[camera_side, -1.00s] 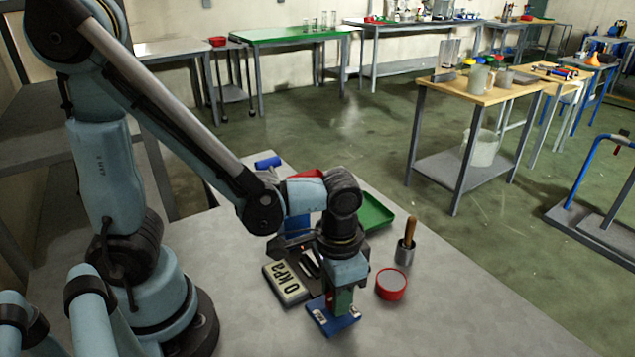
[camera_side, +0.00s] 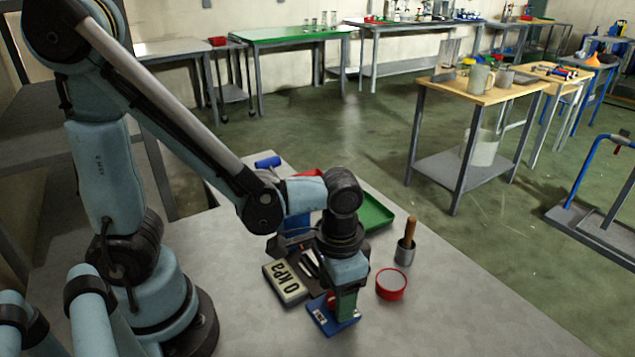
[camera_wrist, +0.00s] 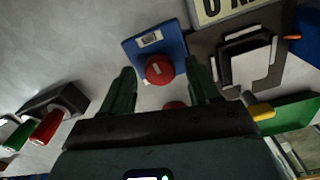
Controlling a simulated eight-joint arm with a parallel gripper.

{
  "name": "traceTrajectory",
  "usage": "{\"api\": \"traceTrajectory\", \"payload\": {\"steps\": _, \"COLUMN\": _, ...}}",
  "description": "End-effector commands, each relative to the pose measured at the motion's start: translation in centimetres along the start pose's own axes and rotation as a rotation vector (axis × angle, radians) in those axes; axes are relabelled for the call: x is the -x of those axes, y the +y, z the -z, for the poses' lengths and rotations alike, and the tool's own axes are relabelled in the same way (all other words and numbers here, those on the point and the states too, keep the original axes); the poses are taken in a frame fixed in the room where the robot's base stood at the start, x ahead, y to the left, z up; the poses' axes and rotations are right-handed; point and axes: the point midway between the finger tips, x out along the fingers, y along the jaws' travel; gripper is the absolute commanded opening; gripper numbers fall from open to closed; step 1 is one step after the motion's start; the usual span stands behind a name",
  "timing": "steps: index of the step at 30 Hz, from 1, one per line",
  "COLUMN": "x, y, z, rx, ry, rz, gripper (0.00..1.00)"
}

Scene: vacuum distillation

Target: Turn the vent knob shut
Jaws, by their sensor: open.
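The vent knob is a round red knob (camera_wrist: 160,69) on a blue base plate (camera_wrist: 143,44) with a white label. In the side view the blue base (camera_side: 347,329) lies on the grey table and the red knob (camera_side: 331,299) shows partly beside my fingers. My gripper (camera_wrist: 160,77) is open, with one green finger on each side of the knob in the wrist view. In the side view my gripper (camera_side: 346,308) points down over the base. I cannot tell whether the fingers touch the knob. A display (camera_side: 287,283) beside the base reads 0 kPa.
A red-rimmed round dish (camera_side: 391,285) stands right of my gripper. Behind it is a grey pot (camera_side: 404,256) with a wooden-handled tool. A green tray (camera_side: 375,212) lies farther back. The front right of the table is clear.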

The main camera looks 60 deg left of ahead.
Motion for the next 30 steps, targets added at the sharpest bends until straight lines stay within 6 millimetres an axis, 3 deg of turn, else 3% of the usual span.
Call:
{"api": "traceTrajectory", "payload": {"steps": 8, "x": 2.3, "y": 0.0, "z": -0.1, "rx": 0.000, "ry": 0.000, "rz": 0.000, "gripper": 0.61}}
{"api": "traceTrajectory", "payload": {"steps": 30, "x": 11.0, "y": 0.0, "z": 0.0, "rx": 0.000, "ry": 0.000, "rz": 0.000, "gripper": 0.61}}
